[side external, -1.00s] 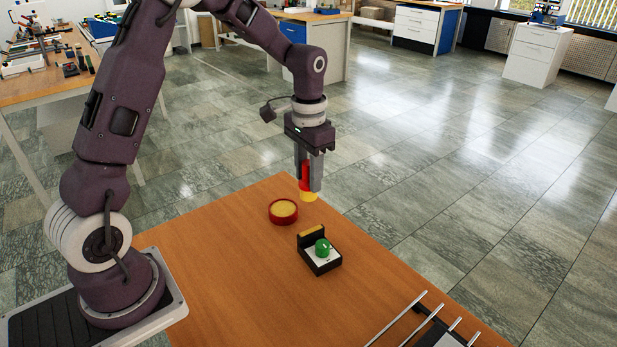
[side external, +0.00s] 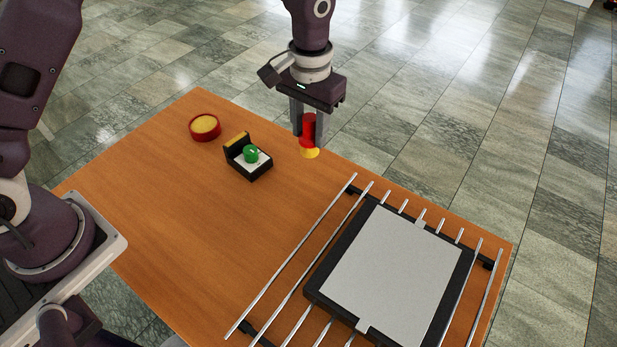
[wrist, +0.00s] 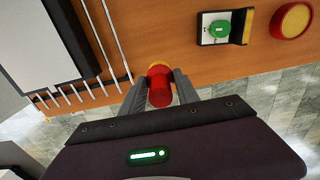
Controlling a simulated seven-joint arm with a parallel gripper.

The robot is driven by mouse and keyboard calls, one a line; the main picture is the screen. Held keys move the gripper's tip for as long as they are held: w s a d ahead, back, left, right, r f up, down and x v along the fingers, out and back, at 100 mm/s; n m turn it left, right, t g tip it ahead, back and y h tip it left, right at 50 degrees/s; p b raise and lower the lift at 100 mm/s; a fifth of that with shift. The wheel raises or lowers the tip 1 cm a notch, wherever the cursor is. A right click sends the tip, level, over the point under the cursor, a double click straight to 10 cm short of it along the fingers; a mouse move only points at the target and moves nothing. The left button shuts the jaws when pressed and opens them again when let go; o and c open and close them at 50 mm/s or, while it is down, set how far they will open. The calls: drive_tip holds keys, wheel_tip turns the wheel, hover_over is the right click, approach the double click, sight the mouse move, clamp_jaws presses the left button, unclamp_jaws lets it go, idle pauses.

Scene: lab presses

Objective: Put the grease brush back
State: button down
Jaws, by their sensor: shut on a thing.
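My gripper (side external: 309,127) is shut on the grease brush (side external: 309,132), which has a red handle and a yellow lower end. It holds the brush upright above the far edge of the wooden table, between the green-knobbed box and the metal rods. In the wrist view the brush's red top (wrist: 160,92) sits between the two fingers, with a little yellow showing past it. A round red dish with a yellow filling (side external: 204,127) stands at the table's far left; it also shows at the top right of the wrist view (wrist: 291,20).
A black box with a green knob and yellow back strip (side external: 248,157) stands right of the dish. A black-framed grey plate (side external: 390,270) lies among several metal rods at the table's right. The table's (side external: 180,220) middle left is clear.

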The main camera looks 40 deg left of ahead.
wheel_tip(320, 180, down, 10)
drive_tip(key=shift+d+r, duration=0.1)
drive_tip(key=shift+d, duration=0.05)
drive_tip(key=c, duration=0.9)
unclamp_jaws()
